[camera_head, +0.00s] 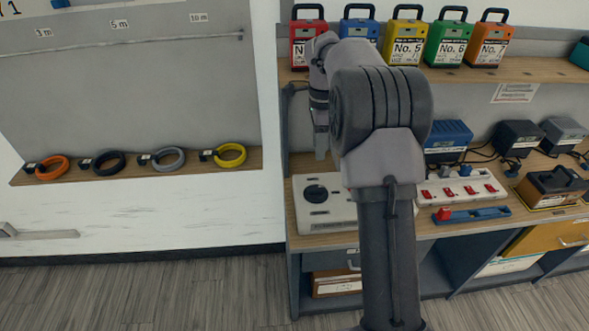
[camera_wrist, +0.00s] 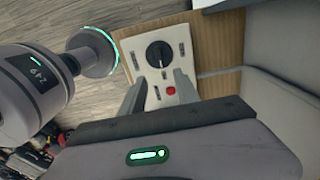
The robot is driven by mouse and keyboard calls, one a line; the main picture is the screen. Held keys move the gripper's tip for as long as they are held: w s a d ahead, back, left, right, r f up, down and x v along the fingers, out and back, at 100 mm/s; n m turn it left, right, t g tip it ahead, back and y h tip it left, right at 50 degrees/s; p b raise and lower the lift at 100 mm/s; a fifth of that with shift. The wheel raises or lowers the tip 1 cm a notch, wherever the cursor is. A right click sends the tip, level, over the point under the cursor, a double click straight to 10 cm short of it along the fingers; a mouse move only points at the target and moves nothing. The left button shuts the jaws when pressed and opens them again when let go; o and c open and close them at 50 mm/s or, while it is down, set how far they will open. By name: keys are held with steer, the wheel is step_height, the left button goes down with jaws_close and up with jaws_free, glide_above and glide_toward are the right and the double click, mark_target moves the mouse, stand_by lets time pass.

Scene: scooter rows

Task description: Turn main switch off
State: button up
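The main switch looks to be the white box (camera_head: 322,216) on the wooden bench, with a round black rotary knob (camera_head: 316,193) on its top. In the wrist view the same knob (camera_wrist: 159,54) sits on the white panel (camera_wrist: 183,40), with small dark labels around it and a red button (camera_wrist: 171,91) nearer my gripper. The knob's setting is too small to read surely. My gripper (camera_wrist: 160,76) is open and empty, its two fingers apart, pointing toward the panel. In the head view my gripper (camera_head: 321,145) hangs above the box, apart from it. My arm hides the box's right side.
A white power strip (camera_head: 440,194) with several red switches and a blue bar with a red end (camera_head: 480,214) lie right of my arm. Adapters (camera_head: 519,135) stand behind. A shelf (camera_head: 540,71) with coloured cases is above. Coiled cables (camera_head: 169,157) lie left.

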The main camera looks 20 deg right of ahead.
mark_target(317, 187)
step_height(317, 187, down, 16)
steer(key=b, duration=0.5)
steer(key=shift+s+r+b, duration=0.1)
steer(key=shift+r+b, duration=0.05)
steer(key=shift+b, duration=0.2)
jaws_close()
